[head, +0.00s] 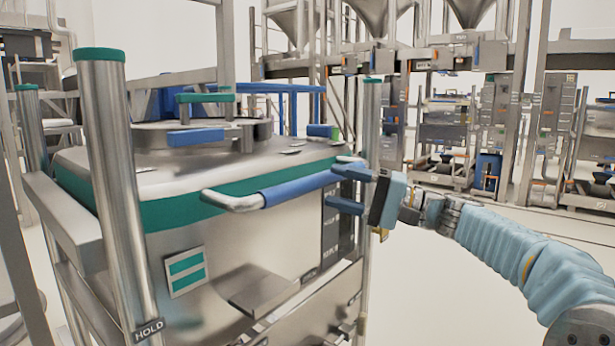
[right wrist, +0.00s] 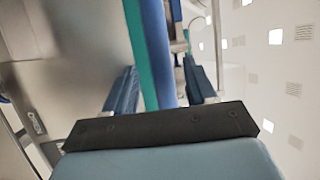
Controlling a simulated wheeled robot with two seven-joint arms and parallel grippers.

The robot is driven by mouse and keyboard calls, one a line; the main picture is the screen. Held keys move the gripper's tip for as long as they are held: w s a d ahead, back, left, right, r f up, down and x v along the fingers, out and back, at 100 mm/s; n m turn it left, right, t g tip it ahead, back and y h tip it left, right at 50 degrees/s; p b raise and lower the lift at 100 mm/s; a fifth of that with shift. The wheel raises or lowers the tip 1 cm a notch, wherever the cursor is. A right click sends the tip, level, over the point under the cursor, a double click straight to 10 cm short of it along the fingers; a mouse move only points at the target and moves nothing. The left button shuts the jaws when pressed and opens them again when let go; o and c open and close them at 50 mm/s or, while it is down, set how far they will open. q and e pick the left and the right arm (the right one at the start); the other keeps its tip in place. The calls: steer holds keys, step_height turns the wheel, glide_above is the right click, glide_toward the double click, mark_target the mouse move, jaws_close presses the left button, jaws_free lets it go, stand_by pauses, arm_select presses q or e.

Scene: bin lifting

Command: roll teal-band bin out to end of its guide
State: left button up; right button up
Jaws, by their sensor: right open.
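The teal-band bin (head: 225,255) is a large steel container in a post frame, with a teal band (head: 175,213) around its upper body. A bar handle with a blue sleeve (head: 300,188) runs across its front. My right gripper (head: 338,184) is at the handle's right end, open, one finger above the bar and one below. In the right wrist view, the blue bar (right wrist: 158,40) and teal band (right wrist: 136,40) run between the two apart fingers. I cannot tell whether either finger touches the bar. My left gripper is not in view.
A blue rail (head: 295,100) is behind the bin. Other bin stations (head: 445,130) stand at the back right. Pale floor (head: 440,290) is open to the right.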

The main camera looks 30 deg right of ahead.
mark_target(307, 178)
steer(key=x, duration=0.7)
steer(key=shift+c, duration=0.3)
jaws_close()
